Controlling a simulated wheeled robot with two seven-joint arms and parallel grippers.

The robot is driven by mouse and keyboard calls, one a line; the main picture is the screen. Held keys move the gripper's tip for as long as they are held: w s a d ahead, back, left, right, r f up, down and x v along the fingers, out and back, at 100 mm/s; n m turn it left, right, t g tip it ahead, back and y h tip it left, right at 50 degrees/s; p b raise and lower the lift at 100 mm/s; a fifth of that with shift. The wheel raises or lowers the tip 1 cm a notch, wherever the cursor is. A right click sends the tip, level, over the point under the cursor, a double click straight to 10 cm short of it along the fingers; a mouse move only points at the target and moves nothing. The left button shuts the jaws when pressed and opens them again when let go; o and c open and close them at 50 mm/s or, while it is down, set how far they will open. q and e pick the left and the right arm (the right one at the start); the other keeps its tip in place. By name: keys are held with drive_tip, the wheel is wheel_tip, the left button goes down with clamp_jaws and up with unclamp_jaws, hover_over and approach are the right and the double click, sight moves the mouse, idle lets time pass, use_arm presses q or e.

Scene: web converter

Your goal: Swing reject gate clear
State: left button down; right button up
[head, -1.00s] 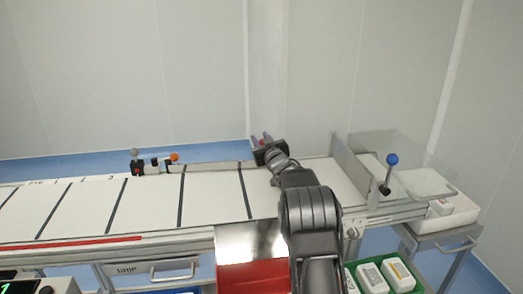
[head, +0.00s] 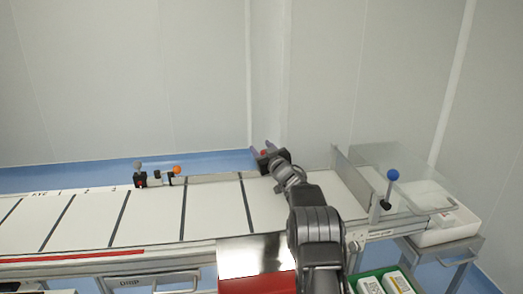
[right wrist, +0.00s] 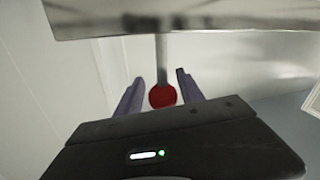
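The reject gate looks to be the thin grey bar (head: 213,178) lying along the far edge of the white conveyor (head: 215,210). A red knob (right wrist: 162,96) on a grey stem shows in the right wrist view, between the fingertips of my right gripper (right wrist: 160,80). The fingers are open, with small gaps on both sides of the knob. In the head view the right gripper (head: 262,150) is at the far edge of the conveyor, by the right end of the bar, with a little red showing between its fingers. My left gripper is out of view.
A grey-knobbed and orange-knobbed fitting (head: 157,177) stands at the far edge, left of the bar. A blue-knobbed lever (head: 392,175) stands beside a clear-walled box (head: 410,165) at right. A green crate (head: 368,275) holds white containers. A red bin (head: 257,284) sits in front.

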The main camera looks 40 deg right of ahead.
drive_tip(key=shift+o, duration=0.2)
drive_tip(key=shift+a+f, duration=0.1)
drive_tip(key=shift+a, duration=0.05)
drive_tip(key=shift+b+v, duration=0.35)
drive_tip(key=shift+v, duration=0.45)
drive_tip(key=b+v, duration=0.1)
drive_tip(key=v, duration=0.5)
drive_tip(key=shift+s, duration=0.15)
